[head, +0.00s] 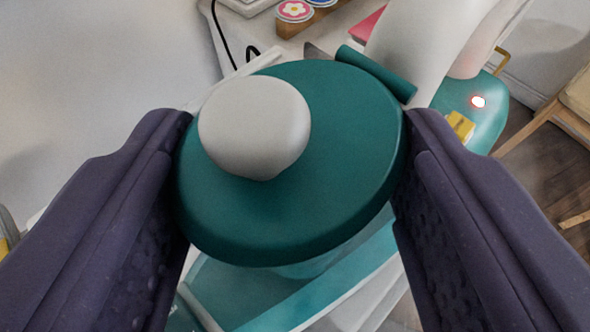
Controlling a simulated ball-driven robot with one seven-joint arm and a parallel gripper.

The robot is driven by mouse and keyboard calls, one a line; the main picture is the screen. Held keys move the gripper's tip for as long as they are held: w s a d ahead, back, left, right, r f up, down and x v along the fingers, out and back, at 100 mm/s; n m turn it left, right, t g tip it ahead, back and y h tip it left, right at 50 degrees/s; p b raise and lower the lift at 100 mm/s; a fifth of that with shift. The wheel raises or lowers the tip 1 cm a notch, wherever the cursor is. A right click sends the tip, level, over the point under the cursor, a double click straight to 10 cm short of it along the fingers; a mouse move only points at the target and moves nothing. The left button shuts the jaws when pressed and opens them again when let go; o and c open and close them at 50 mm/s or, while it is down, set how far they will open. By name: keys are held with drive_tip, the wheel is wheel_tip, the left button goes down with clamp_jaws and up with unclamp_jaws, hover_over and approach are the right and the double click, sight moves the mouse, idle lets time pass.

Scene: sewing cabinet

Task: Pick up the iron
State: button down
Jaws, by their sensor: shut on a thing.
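No whole iron shape can be made out in the head view. A round teal disc (330,140) with an off-white knob (254,126) fills the middle. It looks like the handwheel of a teal and white machine; I cannot tell whether it belongs to the iron. My gripper (293,155) has one dark purple finger at the disc's left rim and one at its right rim, shut on it. The disc hides much of what lies beneath it.
A flower-topped spool (295,11) and a black cord (222,38) are at the back. A wooden chair (572,105) stands at the right.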

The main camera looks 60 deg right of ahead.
drive_tip(key=shift+s+r+p, duration=0.15)
drive_tip(key=shift+r+p, duration=0.25)
drive_tip(key=shift+p, duration=0.2)
